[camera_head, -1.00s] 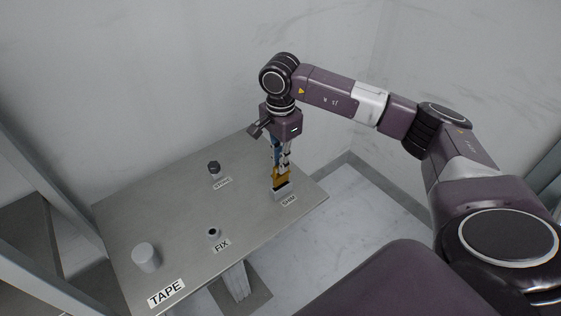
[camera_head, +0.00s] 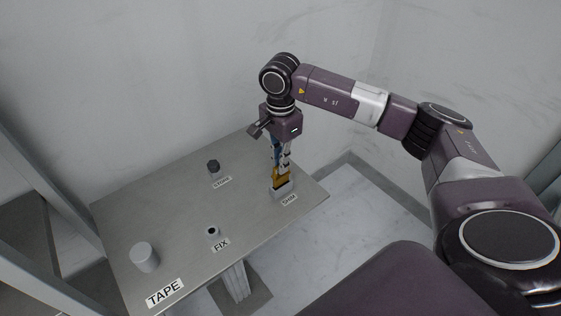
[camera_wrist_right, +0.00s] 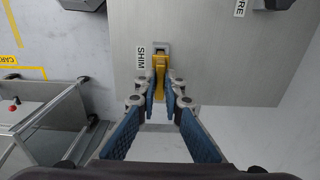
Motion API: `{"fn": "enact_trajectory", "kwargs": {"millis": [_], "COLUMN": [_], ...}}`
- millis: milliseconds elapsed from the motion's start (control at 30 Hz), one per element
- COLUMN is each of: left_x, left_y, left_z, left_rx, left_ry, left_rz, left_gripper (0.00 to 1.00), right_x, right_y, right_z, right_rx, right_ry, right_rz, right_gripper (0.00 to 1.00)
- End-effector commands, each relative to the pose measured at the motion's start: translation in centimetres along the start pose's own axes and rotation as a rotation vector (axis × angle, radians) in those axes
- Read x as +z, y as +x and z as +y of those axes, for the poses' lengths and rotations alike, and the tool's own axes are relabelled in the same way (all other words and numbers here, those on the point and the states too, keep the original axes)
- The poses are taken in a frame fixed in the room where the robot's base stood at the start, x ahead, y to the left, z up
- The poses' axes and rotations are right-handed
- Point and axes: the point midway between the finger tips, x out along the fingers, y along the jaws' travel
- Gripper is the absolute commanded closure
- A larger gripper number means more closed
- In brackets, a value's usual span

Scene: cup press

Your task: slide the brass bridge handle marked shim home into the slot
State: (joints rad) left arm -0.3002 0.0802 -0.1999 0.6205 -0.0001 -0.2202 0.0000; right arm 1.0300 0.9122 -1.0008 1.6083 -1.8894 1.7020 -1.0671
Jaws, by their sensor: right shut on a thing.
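The brass bridge handle (camera_head: 280,178) is upright at the right part of the table, directly above the slot block (camera_head: 284,191) beside the SHIM label (camera_head: 289,200). Its lower end meets the block's top; how deep it sits in the slot I cannot tell. My right gripper (camera_head: 281,168) points down and is shut on the handle. In the right wrist view the brass handle (camera_wrist_right: 160,76) shows between the blue-padded fingers, in line with the grey block (camera_wrist_right: 161,47). My left gripper is not in view.
The grey table (camera_head: 180,215) also carries a pale cylinder (camera_head: 144,256) near the TAPE label (camera_head: 165,292), a small socket (camera_head: 212,231) by the FIX label (camera_head: 221,244), and a dark-topped post (camera_head: 214,168) at the back. The table between them is clear.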

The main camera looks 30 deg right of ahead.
Motion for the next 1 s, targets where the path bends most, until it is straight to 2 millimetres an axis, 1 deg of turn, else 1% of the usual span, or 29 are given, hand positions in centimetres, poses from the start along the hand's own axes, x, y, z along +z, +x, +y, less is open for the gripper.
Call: {"fn": "enact_trajectory", "kwargs": {"millis": [1000], "left_x": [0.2], "left_y": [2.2], "left_z": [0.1], "left_rx": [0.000], "left_ry": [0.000], "left_rz": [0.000], "left_gripper": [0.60], "right_x": [0.0], "right_y": [2.6], "right_z": [0.0], "right_rx": [-0.001], "right_ry": [0.000], "right_rz": [0.000], "right_gripper": [1.00]}}
